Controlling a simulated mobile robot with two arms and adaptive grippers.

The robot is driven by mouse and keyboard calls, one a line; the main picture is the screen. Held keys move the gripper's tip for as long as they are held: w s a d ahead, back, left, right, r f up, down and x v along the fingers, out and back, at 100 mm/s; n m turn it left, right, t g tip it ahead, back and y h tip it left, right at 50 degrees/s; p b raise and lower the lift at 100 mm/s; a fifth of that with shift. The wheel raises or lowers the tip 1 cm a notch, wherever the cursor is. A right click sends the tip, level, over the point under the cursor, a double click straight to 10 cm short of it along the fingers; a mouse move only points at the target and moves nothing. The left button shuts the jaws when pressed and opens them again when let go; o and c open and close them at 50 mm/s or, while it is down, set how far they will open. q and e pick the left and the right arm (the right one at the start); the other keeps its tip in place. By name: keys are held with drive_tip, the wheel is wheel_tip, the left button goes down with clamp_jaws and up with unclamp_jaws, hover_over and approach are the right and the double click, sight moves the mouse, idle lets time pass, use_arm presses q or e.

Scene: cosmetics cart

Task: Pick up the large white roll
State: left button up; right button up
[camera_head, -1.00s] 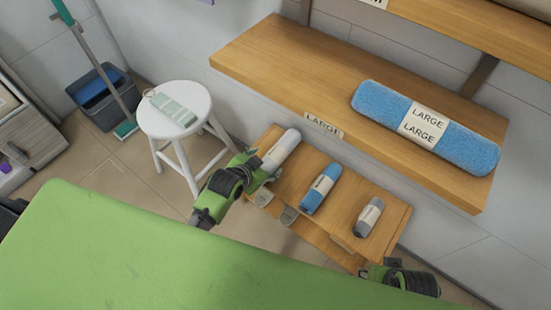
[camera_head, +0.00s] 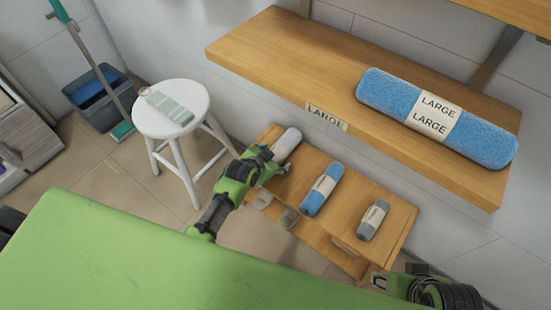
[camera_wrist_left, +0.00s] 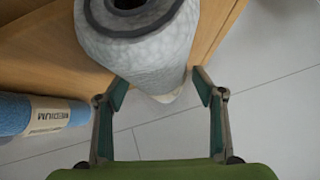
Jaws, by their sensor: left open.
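A white roll (camera_head: 288,141) lies on the small wooden stand below the shelf, at its left end. My left gripper (camera_head: 281,168) is open at the roll's near end and hides part of it. In the left wrist view the white roll (camera_wrist_left: 150,50) fills the top middle, its dark hollow end facing the camera. The open fingers of the left gripper (camera_wrist_left: 160,92) lie on either side of the roll's lower part; I cannot tell whether they touch it. Its size label does not show. My right gripper (camera_head: 378,281) shows partly at the bottom right, its jaw state unclear.
A blue roll (camera_head: 321,190) and a grey roll (camera_head: 373,219) lie on the stand (camera_head: 345,213). The blue one's label reads MEDIUM in the wrist view (camera_wrist_left: 28,116). A large blue roll (camera_head: 390,96) is on the shelf above (camera_head: 290,55). A white stool (camera_head: 200,98) stands left.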

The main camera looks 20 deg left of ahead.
sight(277, 148)
use_arm(q)
drive_tip(key=shift+w+r, duration=0.1)
drive_tip(key=c, duration=1.5)
drive_tip(key=shift+r+p, duration=0.45)
drive_tip(key=shift+r, duration=0.2)
wheel_tip(277, 148, up, 2)
drive_tip(key=shift+r+p, duration=0.2)
drive_tip(key=shift+p, duration=0.5)
drive_tip(key=p+v, duration=0.1)
drive_tip(key=v, duration=0.1)
drive_tip(key=a+p+v, duration=0.1)
drive_tip(key=v, duration=0.2)
drive_tip(key=p+v, duration=0.1)
drive_tip(key=v, duration=0.2)
drive_tip(key=shift+w+a+r, duration=0.15)
drive_tip(key=shift+w+r, duration=0.1)
drive_tip(key=shift+w, duration=0.1)
drive_tip(key=s+a+r, duration=0.1)
drive_tip(key=s, duration=0.1)
drive_tip(key=s+a+r+p, duration=0.1)
drive_tip(key=s, duration=0.2)
drive_tip(key=s+a+r+p, duration=0.1)
drive_tip(key=s, duration=0.2)
drive_tip(key=shift+a+r, duration=0.15)
drive_tip(key=shift+a, duration=0.05)
use_arm(e)
wheel_tip(277, 148, down, 18)
drive_tip(key=s+g, duration=0.1)
drive_tip(key=shift+s+r, duration=0.15)
drive_tip(key=shift+s+a, duration=0.1)
